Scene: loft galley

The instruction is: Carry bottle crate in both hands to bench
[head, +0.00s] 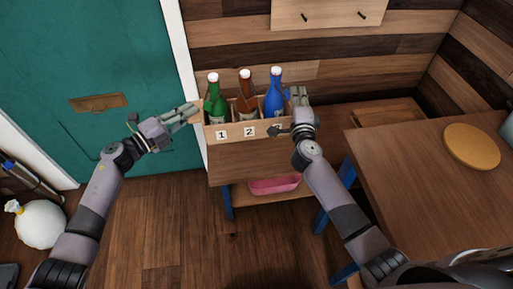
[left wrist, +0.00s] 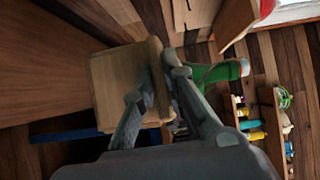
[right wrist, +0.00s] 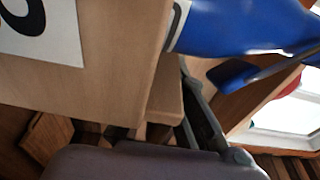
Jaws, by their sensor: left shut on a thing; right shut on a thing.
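The wooden bottle crate (head: 234,132) holds a green bottle (head: 215,104), a brown-red bottle (head: 246,98) and a blue bottle (head: 274,97), all upright. Number cards 1 and 2 show on its front. My left gripper (head: 190,112) is shut on the crate's left end wall, which also shows in the left wrist view (left wrist: 112,85). My right gripper (head: 298,112) is shut on the right end and hides part of the front there. The crate is level over the bench (head: 262,165) with blue legs. I cannot tell whether its base touches the bench top.
A pink tub (head: 274,185) lies on the bench's lower shelf. A wooden table (head: 440,190) with a round tan board (head: 472,147) stands at the right. A teal door (head: 90,60) is at the left, with a white sack (head: 40,224) on the floor.

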